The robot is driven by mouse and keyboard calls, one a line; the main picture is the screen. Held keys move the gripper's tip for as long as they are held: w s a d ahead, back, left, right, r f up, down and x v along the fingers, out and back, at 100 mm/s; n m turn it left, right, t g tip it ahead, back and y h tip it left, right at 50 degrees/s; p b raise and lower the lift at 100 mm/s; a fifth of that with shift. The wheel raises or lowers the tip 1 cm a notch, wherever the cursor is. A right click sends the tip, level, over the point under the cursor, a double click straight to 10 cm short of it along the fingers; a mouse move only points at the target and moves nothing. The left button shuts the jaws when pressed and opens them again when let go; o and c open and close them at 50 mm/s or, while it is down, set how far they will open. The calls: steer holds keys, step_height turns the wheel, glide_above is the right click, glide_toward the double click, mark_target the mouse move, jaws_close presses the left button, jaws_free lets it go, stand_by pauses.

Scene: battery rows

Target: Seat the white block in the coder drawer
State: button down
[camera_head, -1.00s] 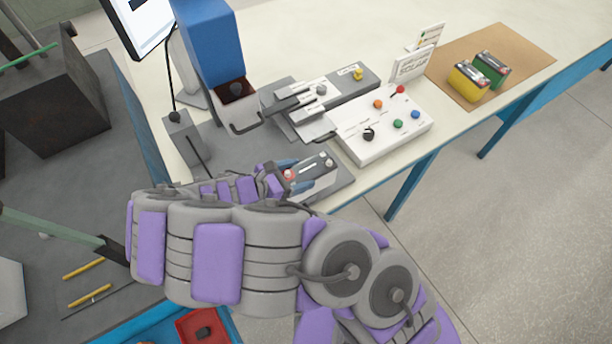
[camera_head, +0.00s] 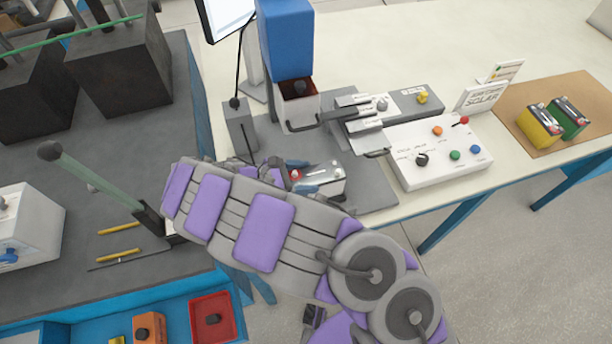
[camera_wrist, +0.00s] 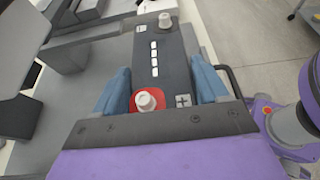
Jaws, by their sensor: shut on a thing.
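The white block (camera_head: 327,184) is a battery-like box with a pale side, a dark top and two round terminals, one with a red ring. My gripper (camera_head: 308,177) is shut on it, with a blue finger along each side. In the wrist view my gripper (camera_wrist: 163,88) holds the block (camera_wrist: 165,60), its dark top facing the camera. The block is over the near part of the bench; whether it touches the surface I cannot tell. The drawer (camera_head: 299,112), taken as the coder drawer, is open below the blue housing (camera_head: 285,40), with a dark handle, beyond the block.
A white control box (camera_head: 440,160) with coloured knobs stands right of the block. A grey fixture (camera_head: 365,125) sits behind it. A small grey post (camera_head: 238,125) stands left of the drawer. Yellow (camera_head: 539,126) and green (camera_head: 568,117) batteries stand on a brown mat (camera_head: 590,90).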

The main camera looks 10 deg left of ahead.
step_height(320, 180, down, 3)
steer(key=shift+b, duration=0.5)
jaws_free()
steer(key=shift+s, duration=0.1)
steer(key=p+v, duration=0.2)
steer(key=v, duration=1)
steer(key=shift+r, duration=0.1)
